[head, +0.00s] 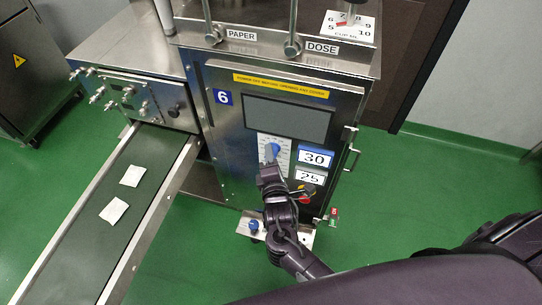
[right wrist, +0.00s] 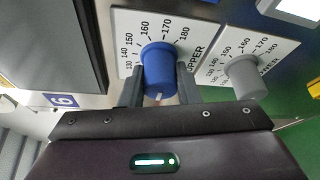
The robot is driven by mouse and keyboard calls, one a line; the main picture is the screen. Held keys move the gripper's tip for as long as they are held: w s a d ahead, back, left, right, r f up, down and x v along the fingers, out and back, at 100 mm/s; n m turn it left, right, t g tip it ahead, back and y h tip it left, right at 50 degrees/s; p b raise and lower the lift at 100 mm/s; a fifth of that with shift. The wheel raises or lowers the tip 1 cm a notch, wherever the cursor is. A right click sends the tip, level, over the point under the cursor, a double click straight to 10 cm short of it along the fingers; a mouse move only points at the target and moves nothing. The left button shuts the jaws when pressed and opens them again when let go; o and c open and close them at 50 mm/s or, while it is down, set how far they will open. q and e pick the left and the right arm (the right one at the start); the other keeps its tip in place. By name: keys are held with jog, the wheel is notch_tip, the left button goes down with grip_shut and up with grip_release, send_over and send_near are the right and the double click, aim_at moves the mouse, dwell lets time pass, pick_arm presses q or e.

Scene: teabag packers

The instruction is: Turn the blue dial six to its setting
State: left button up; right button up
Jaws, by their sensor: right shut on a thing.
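The blue dial (head: 271,152) sits on a white scale plate on the front of the steel machine marked by a blue "6" plate (head: 223,97). In the right wrist view the blue dial (right wrist: 161,62) has a white mark on its lower side, facing my gripper, and scale numbers from about 130 to 180 around its upper side. My right gripper (head: 269,164) is shut on the dial, one finger on each side, as the right wrist view also shows (right wrist: 160,84). The left gripper is not in view.
A grey dial (right wrist: 243,77) on its own scale stands close right of the blue one. Displays reading 30 (head: 316,158) and 25 (head: 309,177) and a red knob (head: 305,198) are beside my right gripper. A conveyor (head: 108,222) carrying two teabags runs at left.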

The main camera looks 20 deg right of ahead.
jog(key=o, duration=1)
jog(key=shift+s, duration=0.1)
jog(key=v, duration=0.7)
jog(key=shift+s+a, duration=0.1)
jog(key=shift+s, duration=0.2)
jog(key=shift+f, duration=0.15)
